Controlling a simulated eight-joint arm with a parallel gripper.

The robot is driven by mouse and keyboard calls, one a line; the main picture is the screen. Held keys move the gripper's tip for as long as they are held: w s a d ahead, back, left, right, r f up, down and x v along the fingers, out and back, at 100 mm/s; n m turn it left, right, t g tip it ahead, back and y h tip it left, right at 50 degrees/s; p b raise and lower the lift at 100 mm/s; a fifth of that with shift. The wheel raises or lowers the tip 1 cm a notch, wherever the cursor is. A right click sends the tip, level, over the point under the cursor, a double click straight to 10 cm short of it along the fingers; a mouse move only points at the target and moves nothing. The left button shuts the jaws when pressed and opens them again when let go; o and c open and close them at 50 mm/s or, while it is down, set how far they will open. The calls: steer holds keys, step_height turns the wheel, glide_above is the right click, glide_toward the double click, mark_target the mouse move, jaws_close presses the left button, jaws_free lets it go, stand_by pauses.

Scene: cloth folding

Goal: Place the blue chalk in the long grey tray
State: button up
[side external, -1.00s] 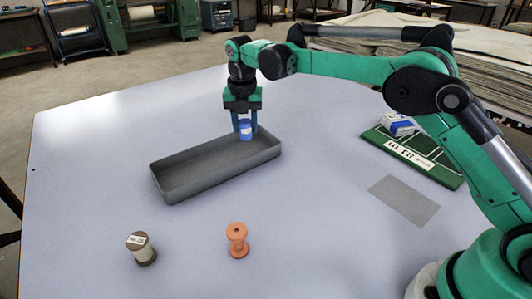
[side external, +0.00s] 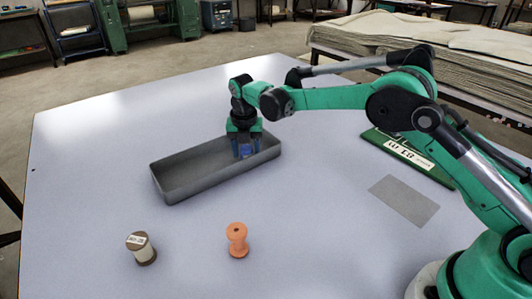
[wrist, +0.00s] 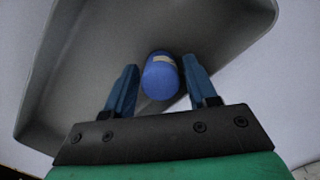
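The blue chalk (side external: 245,151) is a short blue cylinder with a pale label. It is inside the right end of the long grey tray (side external: 168,188), low at the tray's floor. My gripper (side external: 247,156) reaches down into that end of the tray, with one finger on each side of the chalk. In the wrist view the blue chalk (wrist: 160,80) shows between the spread blue fingers of my gripper (wrist: 160,64), with narrow gaps on both sides. The grey tray (wrist: 75,60) fills much of that view. The fingers partly hide the chalk in the side view.
An orange spool (side external: 237,240) and a brown-and-white spool (side external: 141,248) stand in front of the tray. A grey flat rectangle (side external: 404,200) and a green board (side external: 415,158) lie to the right, the board partly behind my arm. The table's left side is clear.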

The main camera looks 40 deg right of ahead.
mark_target(246, 152)
steer(key=shift+r, duration=0.15)
steer(key=s+d+r+m+t, duration=0.1)
steer(key=s+r+m, duration=0.25)
steer(key=r, duration=0.45)
steer(key=s+r+m+t, duration=0.1)
steer(key=s+r+m, duration=0.3)
steer(key=r, duration=0.5)
steer(key=s+d+f+m+t, duration=0.1)
steer(key=s+f+m+t, duration=0.1)
steer(key=s+m, duration=0.5)
steer(key=s+d+f+m+t, duration=0.2)
steer(key=s+m, duration=0.5)
steer(key=m, duration=0.7)
steer(key=shift+s+d+f+y, duration=0.25)
steer(key=shift+s+f+y, duration=0.15)
steer(key=shift+f, duration=0.2)
